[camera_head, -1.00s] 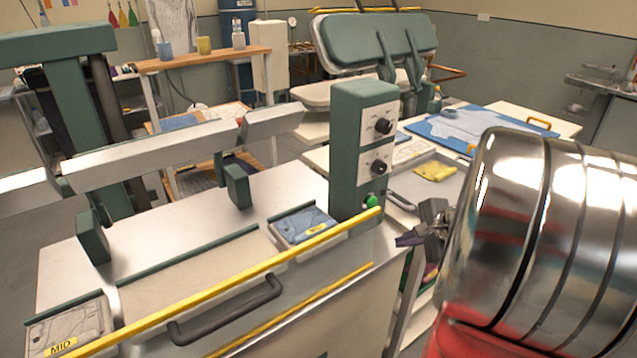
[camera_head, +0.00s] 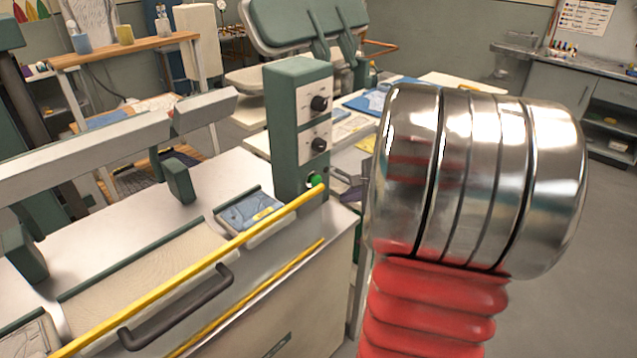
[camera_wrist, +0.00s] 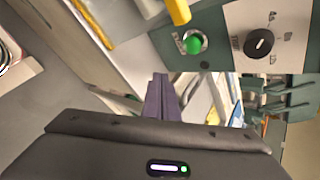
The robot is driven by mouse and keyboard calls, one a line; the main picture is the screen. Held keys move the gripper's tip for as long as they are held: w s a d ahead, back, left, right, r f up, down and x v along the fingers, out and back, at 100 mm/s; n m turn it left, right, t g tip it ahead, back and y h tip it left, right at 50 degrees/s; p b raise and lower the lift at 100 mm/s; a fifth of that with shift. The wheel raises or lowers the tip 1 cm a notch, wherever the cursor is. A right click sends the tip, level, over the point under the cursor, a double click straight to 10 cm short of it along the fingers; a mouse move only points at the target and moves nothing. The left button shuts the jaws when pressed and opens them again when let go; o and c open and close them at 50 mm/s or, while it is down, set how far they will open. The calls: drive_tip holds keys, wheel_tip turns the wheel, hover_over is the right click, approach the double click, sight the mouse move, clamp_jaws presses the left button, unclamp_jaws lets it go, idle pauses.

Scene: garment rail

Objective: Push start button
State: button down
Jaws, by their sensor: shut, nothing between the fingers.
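The green start button (camera_head: 313,181) sits low on the front of the green control post (camera_head: 287,110), below two black knobs. The end of a yellow bar (camera_head: 200,262) lies close beside it in the head view. In the wrist view the button (camera_wrist: 193,43) is at upper centre, inside a metal ring, with the yellow bar's end just left of it. My gripper (camera_wrist: 161,82) is shut and empty, its fingers pointing up the picture, below and left of the button. In the head view my gripper (camera_head: 348,188) is mostly hidden behind my arm; it appears right of the button, apart from it.
A long black handle (camera_head: 180,310) and a second yellow strip (camera_head: 250,298) run along the machine's front. A blue folded garment (camera_head: 250,210) lies in a tray left of the post. Open floor (camera_head: 590,270) lies at the right.

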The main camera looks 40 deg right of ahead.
drive_tip(key=w, duration=0.6)
drive_tip(key=shift+w+a, duration=0.2)
drive_tip(key=shift+a, duration=0.05)
drive_tip(key=shift+w+a, duration=0.1)
drive_tip(key=shift+w, duration=0.9)
idle(3.1)
drive_tip(key=shift+s, duration=1.05)
drive_tip(key=shift+s+d, duration=0.15)
drive_tip(key=shift+s, duration=1.1)
drive_tip(key=shift+s+d, duration=0.1)
drive_tip(key=shift+s, duration=1.15)
